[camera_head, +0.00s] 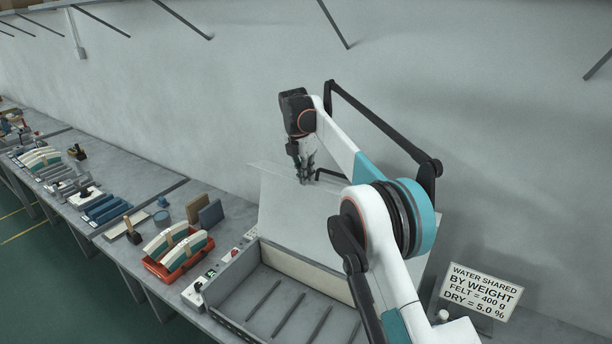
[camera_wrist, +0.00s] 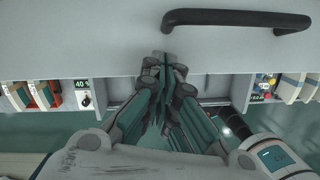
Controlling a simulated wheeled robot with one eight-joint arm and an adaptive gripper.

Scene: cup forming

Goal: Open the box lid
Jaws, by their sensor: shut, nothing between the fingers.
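The grey box (camera_head: 235,275) stands on the bench, and its interior with several slats shows from above. Its pale lid (camera_head: 285,215) stands raised and steeply tilted at the back of the box. A black bar handle (camera_wrist: 237,18) is on the lid in the wrist view; part of it shows in the head view (camera_head: 326,173). My gripper (camera_head: 306,180) is at the upper part of the lid, left of the handle. In the wrist view the fingertips (camera_wrist: 165,58) are together and empty, overlapping the lid; I cannot tell whether they touch it. My arm hides the box's right side.
An orange bin (camera_head: 178,262) with pale curved pieces stands left of the box. A small control panel (camera_head: 196,292) is beside the box. A white sign (camera_head: 480,292) stands at the right. The wall (camera_head: 190,90) is behind.

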